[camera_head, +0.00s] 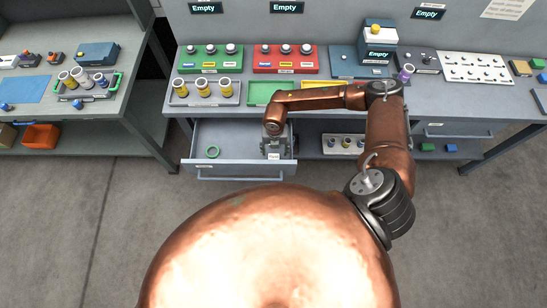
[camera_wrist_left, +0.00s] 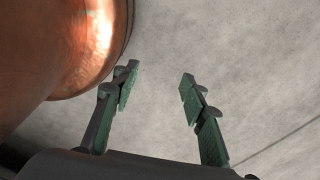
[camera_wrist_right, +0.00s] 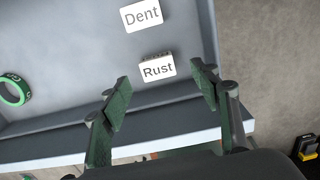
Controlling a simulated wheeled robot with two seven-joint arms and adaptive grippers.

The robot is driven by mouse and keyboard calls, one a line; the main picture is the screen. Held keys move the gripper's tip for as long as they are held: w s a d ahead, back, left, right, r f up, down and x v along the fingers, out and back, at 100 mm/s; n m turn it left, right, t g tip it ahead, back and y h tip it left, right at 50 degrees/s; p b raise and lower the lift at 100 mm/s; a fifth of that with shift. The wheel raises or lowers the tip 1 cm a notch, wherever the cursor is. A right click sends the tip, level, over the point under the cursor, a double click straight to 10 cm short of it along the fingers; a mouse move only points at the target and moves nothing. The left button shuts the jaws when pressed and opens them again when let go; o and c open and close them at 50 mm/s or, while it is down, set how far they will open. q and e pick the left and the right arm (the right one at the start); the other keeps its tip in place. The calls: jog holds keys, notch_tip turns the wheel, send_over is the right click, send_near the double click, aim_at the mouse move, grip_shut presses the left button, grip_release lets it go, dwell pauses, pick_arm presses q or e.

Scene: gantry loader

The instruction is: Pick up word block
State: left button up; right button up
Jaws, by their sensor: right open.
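Two white word blocks lie in the open drawer (camera_head: 240,165). The block reading "Rust" (camera_wrist_right: 157,69) is nearer my right gripper (camera_wrist_right: 160,80), and the block reading "Dent" (camera_wrist_right: 142,16) is farther off. My right gripper is open and empty, with its fingertips on either side of the line to the Rust block; touching cannot be told. In the head view my right gripper (camera_head: 274,150) is over the right part of the drawer, with a small white label (camera_head: 273,156) beside it, too small to read. My left gripper (camera_wrist_left: 160,80) is open and empty over bare floor.
A green ring (camera_head: 212,152) lies in the drawer, left of my right gripper. The drawer's front wall (camera_wrist_right: 100,143) runs below the fingers. The workbench above holds a green tray (camera_head: 210,58), a red tray (camera_head: 285,58) and a cylinder rack (camera_head: 205,93). The floor in front is clear.

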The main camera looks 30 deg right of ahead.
aim_at(274, 156)
jog(key=f, duration=0.4)
jog(key=shift+a+f, duration=0.2)
jog(key=shift+f, duration=0.05)
jog(key=c, duration=1.2)
jog(key=shift+c, duration=0.2)
